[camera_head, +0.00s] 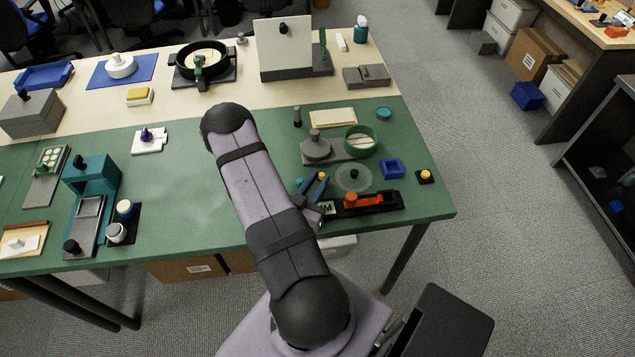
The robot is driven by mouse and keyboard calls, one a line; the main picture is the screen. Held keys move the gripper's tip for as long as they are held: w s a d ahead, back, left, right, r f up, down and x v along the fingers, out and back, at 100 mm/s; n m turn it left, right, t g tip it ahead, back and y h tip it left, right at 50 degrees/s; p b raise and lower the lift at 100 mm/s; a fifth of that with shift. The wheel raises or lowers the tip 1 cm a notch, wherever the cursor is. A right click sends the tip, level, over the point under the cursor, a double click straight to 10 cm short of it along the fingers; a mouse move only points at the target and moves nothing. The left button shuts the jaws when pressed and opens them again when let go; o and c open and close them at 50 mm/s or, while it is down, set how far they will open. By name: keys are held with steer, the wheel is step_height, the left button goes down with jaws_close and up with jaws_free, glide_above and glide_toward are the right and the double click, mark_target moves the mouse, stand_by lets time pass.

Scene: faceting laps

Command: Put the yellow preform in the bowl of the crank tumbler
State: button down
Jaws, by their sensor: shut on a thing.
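My gripper (319,183) is low over the front right of the green mat, with its two blue fingers pointing away from me. The fingers are shut on a small yellow piece, which looks like the yellow preform (322,175); it shows between the tips and is partly hidden. What looks like the crank tumbler (340,155) stands beyond the gripper, to the right. It has a grey disc with a dark knob (315,146) on the left and a green round bowl (361,140) on the right. The bowl is open at the top, with a pale inside.
A teal piece (299,181) lies just left of the fingers. A clear disc with a black knob (353,177), a blue tray (391,168) and a yellow button on a black square (425,175) are to the right. A black holder with an orange part (378,203) lies nearer.

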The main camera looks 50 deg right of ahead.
steer(key=shift+f, duration=0.35)
steer(key=shift+f, duration=0.1)
steer(key=shift+f, duration=0.15)
steer(key=c, duration=1.6)
jaws_free()
steer(key=shift+b+v, duration=1.45)
steer(key=shift+v, duration=2.25)
steer(key=shift+c, duration=0.2)
